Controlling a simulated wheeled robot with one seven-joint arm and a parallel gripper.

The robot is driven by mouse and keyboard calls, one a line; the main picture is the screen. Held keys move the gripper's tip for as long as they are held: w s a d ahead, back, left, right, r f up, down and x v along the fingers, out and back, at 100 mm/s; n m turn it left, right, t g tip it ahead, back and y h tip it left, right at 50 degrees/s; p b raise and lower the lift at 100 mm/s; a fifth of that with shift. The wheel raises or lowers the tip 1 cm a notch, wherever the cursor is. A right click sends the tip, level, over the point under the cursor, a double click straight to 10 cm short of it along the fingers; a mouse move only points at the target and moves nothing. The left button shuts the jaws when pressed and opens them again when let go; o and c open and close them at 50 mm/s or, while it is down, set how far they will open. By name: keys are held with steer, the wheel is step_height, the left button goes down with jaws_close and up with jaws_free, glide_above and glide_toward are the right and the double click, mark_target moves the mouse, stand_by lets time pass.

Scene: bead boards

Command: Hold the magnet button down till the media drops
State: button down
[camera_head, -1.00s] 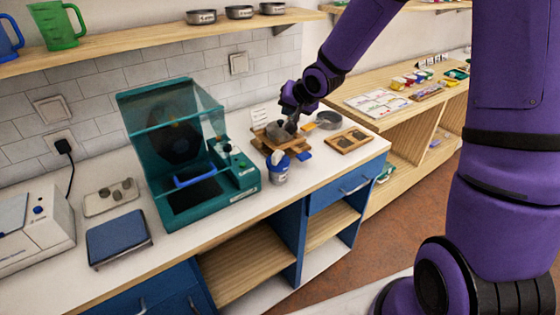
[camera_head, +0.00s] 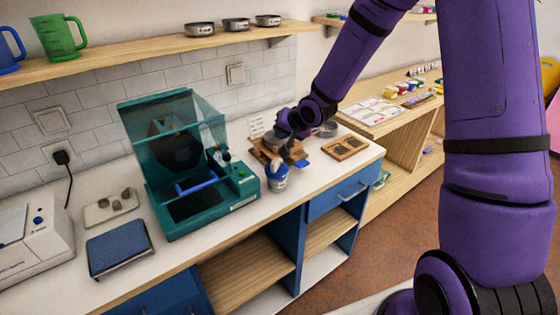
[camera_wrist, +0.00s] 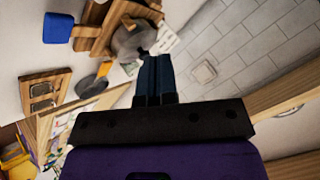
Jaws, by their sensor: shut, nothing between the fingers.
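My gripper (camera_wrist: 154,65) is shut and empty, its two dark fingers side by side. In the wrist view its tips reach the edge of a grey rounded object (camera_wrist: 128,40) on a wooden stand (camera_wrist: 88,40). I cannot tell whether they touch it. In the head view the dark wrist hangs over the wooden stand (camera_head: 268,155), and the fingertips are hard to make out. No magnet button can be clearly picked out; it may be hidden by the gripper. No dropping media shows. A blue-and-white tub (camera_head: 278,180) stands in front of the stand.
A teal machine with a clear hood (camera_head: 190,150) stands left of the stand. A blue piece (camera_head: 302,163) lies by the tub. A two-well wooden tray (camera_head: 346,148) and a round grey dish (camera_head: 327,129) are to the right. A small card (camera_head: 256,126) stands behind.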

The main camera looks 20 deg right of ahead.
steer(key=shift+f, duration=3.1)
steer(key=shift+f, duration=0.1)
steer(key=shift+f, duration=0.3)
steer(key=shift+f, duration=0.25)
steer(key=shift+s+f, duration=0.2)
steer(key=shift+f, duration=0.15)
stand_by(1.6)
steer(key=shift+w+r, duration=0.15)
steer(key=shift+r, duration=0.8)
